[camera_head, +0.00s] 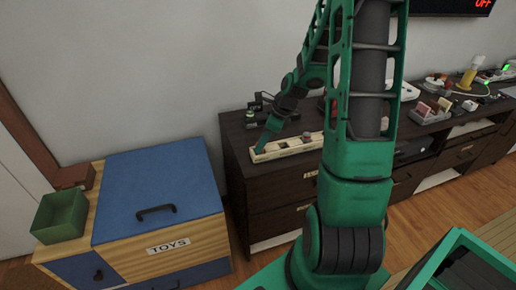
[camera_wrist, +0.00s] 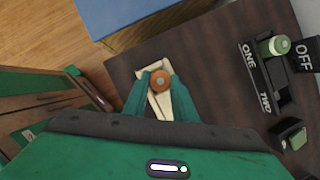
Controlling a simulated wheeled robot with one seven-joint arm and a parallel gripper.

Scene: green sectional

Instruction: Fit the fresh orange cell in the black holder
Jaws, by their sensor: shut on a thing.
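The orange cell (camera_wrist: 160,79) shows as a round orange end with a grey centre in the wrist view. My gripper (camera_wrist: 161,90) is shut on it, with one green finger on each side, over a narrow cream tray (camera_wrist: 152,107). I cannot tell whether the cell still touches the tray. The black holder (camera_wrist: 262,78), marked ONE and TWO, is to the right of my gripper on the dark cabinet top. A pale green cell (camera_wrist: 274,46) is at its ONE end; slot TWO looks empty. In the head view my gripper (camera_head: 268,143) is low at the tray (camera_head: 300,146).
A black OFF sign (camera_wrist: 303,56) stands right of the holder, and a dark block with a green top (camera_wrist: 294,138) lies below it. The blue-topped toy chest (camera_head: 160,190) is left of the cabinet. More items crowd the cabinet's right part (camera_head: 435,105).

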